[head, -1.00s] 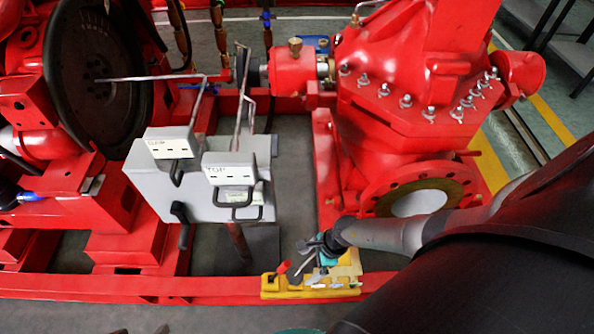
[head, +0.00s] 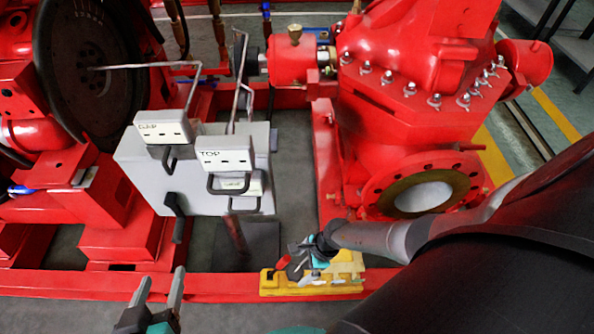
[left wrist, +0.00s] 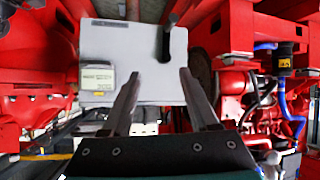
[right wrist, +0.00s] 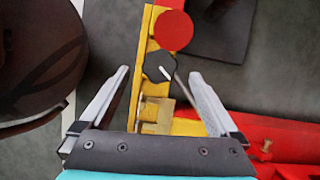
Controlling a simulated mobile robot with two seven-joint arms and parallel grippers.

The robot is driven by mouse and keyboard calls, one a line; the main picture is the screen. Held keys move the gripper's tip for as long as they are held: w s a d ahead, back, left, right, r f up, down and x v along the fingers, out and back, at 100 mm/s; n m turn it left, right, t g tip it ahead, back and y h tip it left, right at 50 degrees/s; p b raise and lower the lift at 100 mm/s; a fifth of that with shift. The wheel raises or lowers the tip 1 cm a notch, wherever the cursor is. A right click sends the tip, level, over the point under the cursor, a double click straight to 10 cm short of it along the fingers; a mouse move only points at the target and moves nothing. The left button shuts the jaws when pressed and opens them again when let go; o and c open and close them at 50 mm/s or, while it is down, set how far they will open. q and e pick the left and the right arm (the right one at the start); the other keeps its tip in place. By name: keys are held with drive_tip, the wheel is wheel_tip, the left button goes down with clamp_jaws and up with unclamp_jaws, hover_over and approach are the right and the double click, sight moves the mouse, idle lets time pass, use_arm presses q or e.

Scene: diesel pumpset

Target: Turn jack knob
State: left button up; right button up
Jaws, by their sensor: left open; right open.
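A yellow jack-like fixture (head: 283,291) lies at the red base rail's front edge. In the right wrist view, its yellow bar (right wrist: 149,42) carries a black lobed knob (right wrist: 159,67) with a pale pointer and a red disc (right wrist: 173,31) beyond. I take the black knob as the jack knob. My right gripper (right wrist: 158,74) is open, one finger each side of the bar and black knob; I cannot tell whether they touch. In the head view the right gripper (head: 302,252) partly hides the knob. My left gripper (head: 161,279) is open and empty, before the rail.
A grey box (head: 190,191) with a black handle (head: 174,205) and signs reading GAP (head: 163,128) and TOP (head: 225,155) stands behind the rail. It faces my left gripper in the left wrist view (left wrist: 120,45). A red pump (head: 410,130) stands behind my right arm.

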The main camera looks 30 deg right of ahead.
sight(295, 272)
drive_tip(key=shift+b+x, duration=0.65)
drive_tip(key=shift+x, duration=0.35)
drive_tip(key=shift+w+a+f+b, duration=0.1)
drive_tip(key=shift+a+f+b, duration=0.05)
drive_tip(key=shift+f+b, duration=0.3)
use_arm(q)
drive_tip(key=shift+s+d+r+n+t+h, duration=0.25)
drive_tip(key=shift+d+r+t+h, duration=0.3)
drive_tip(key=shift+d+r+t, duration=0.55)
drive_tip(key=shift+s+d+r+n+t+h, duration=0.3)
drive_tip(key=shift+d+t+h, duration=0.35)
drive_tip(key=shift+t, duration=0.85)
use_arm(e)
drive_tip(key=shift+w+a+f, duration=0.1)
drive_tip(key=shift+a+f, duration=0.05)
drive_tip(key=shift+f, duration=0.2)
use_arm(q)
drive_tip(key=shift+w+r, duration=0.1)
use_arm(e)
drive_tip(key=c, duration=1.4)
drive_tip(key=shift+o, duration=0.2)
